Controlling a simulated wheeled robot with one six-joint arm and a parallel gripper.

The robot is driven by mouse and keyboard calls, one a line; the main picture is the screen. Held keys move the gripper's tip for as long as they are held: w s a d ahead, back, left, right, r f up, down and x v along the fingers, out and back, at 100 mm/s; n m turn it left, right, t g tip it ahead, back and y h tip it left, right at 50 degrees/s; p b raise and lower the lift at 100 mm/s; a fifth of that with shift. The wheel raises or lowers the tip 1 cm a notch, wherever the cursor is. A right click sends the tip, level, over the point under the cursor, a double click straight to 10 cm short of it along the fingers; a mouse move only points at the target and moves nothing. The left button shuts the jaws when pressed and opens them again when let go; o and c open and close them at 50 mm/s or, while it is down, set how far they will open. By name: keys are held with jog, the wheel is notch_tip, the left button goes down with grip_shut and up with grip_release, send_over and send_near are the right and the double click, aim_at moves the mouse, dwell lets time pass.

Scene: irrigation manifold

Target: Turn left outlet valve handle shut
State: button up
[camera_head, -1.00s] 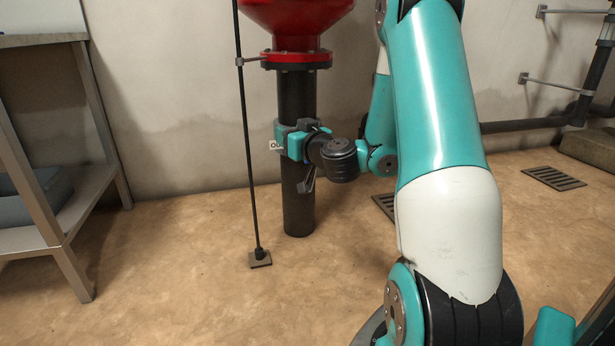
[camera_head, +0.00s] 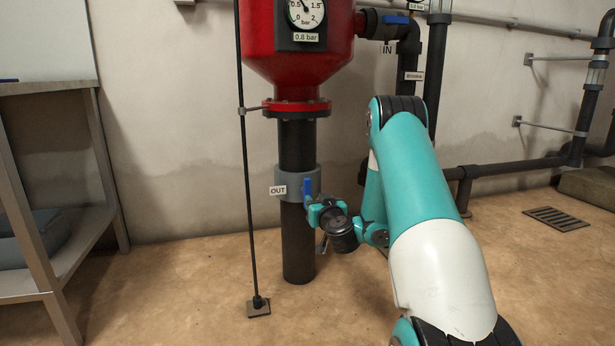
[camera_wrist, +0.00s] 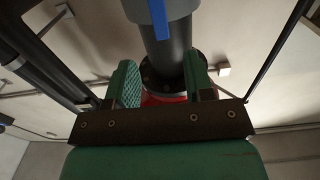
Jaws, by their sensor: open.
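The outlet valve has a grey body (camera_head: 285,181) on the black vertical pipe below the red tank, beside an "OUT" label (camera_head: 278,190). Its blue handle (camera_head: 307,190) points up and down, along the pipe. The handle also shows at the top of the wrist view (camera_wrist: 158,18), with the grey body (camera_wrist: 180,6) behind it. My gripper (camera_head: 317,213) is just below and right of the handle, near the pipe. In the wrist view its two green fingers (camera_wrist: 160,78) are spread, with the pipe showing between them. The handle is not between the fingers.
A thin black rod (camera_head: 248,180) stands left of the pipe, with a foot plate on the floor. The red tank (camera_head: 298,50) has a gauge. A blue-handled "IN" valve (camera_head: 395,20) is at upper right. A metal shelf (camera_head: 55,200) stands at left.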

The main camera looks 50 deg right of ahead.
aim_at(308, 188)
jog(key=p+x, duration=0.7)
jog(key=x, duration=0.2)
jog(key=shift+w+a+p, duration=0.1)
jog(key=shift+w+p, duration=0.05)
jog(key=shift+p, duration=0.15)
jog(key=shift+x, duration=0.8)
grip_shut()
